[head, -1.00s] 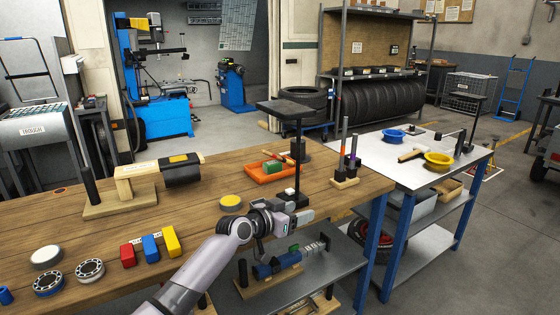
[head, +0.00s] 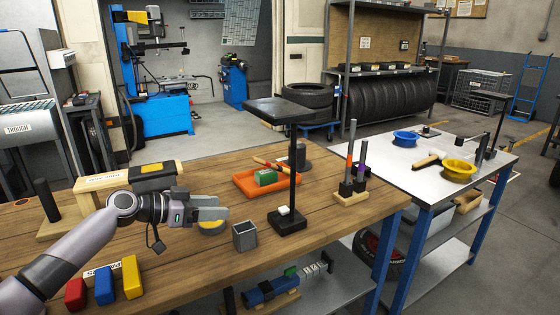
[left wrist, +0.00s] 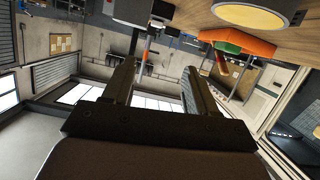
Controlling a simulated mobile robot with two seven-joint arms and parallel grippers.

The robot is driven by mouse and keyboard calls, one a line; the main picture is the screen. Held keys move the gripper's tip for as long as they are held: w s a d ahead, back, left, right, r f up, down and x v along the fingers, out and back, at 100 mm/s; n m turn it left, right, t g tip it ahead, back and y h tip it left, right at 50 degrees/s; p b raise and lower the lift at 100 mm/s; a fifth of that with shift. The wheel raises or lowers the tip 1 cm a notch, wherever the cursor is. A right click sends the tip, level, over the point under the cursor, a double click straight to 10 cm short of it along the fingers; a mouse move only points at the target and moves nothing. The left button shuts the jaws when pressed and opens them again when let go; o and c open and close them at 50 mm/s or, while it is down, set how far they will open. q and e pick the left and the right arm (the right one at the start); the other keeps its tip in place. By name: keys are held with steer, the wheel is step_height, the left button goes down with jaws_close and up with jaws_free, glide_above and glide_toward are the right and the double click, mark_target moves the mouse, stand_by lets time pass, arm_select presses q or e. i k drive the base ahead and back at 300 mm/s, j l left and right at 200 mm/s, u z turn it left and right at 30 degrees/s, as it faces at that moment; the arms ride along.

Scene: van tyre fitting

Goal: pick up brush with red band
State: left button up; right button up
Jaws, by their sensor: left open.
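The brush with the red band (head: 349,160) stands upright in a wooden block (head: 351,198) near the right end of the wooden bench. Its band looks orange-red. A similar brush with a purple band (head: 361,170) stands close beside it. My left gripper (head: 222,208) is over the bench, well to the left of the block and apart from it. It is open and empty; in the left wrist view its two fingers (left wrist: 157,68) stand apart with nothing between them. My right gripper is not in view.
A black stand with a flat top (head: 294,170) rises between my gripper and the brushes. A small grey open box (head: 245,237) and an orange tray (head: 246,187) are nearby. A yellow-topped disc (head: 211,228) lies under my gripper. Colored blocks (head: 104,286) lie at front left.

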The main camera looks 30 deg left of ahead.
mark_target(278, 168)
steer(key=i+j, duration=0.2)
steer(key=i, duration=0.25)
steer(key=i+j, duration=0.25)
steer(key=i, duration=0.2)
